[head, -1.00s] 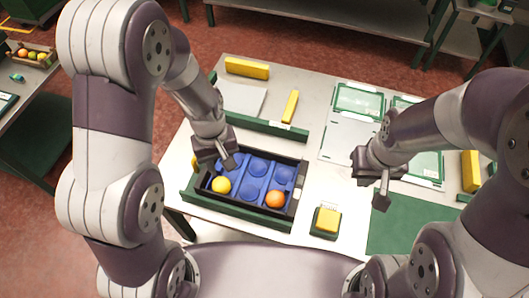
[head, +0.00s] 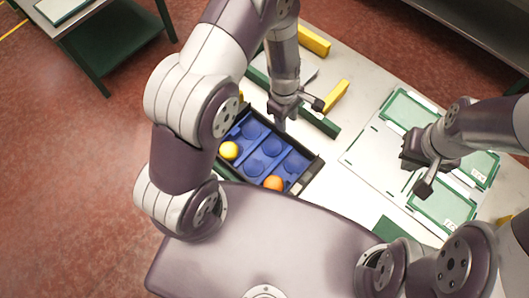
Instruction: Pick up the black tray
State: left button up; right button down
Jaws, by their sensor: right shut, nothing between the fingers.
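The black tray (head: 301,145) lies on the table with a blue insert (head: 268,148) of round hollows. A yellow ball (head: 228,150) sits at its left and an orange (head: 273,184) near its front right corner. My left arm covers part of the tray's left side. My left gripper (head: 299,114) is open and empty at the tray's far rim, its fingers spread. One finger points down close to the rim; I cannot tell if it touches. My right gripper (head: 425,184) is shut and empty, above the green-framed panels, well right of the tray.
A green bar (head: 318,121) lies just behind the tray. Yellow blocks (head: 337,97) (head: 313,40) lie further back. White and green panels (head: 385,150) cover the table to the right. Another table (head: 108,28) stands at the upper left, across red floor.

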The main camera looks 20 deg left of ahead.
pick_arm(q)
jog(key=f, duration=0.1)
jog(key=s+f, duration=0.1)
jog(key=f, duration=0.3)
jog(key=shift+s+a+f+b, duration=0.1)
jog(key=shift+s+a+b, duration=0.05)
jog(key=shift+a+b, duration=0.2)
jog(key=shift+f, duration=0.25)
jog(key=shift+w+d, duration=0.2)
jog(key=shift+s+a, duration=0.1)
jog(key=shift+s, duration=0.05)
grip_shut()
jog(key=shift+r, duration=0.1)
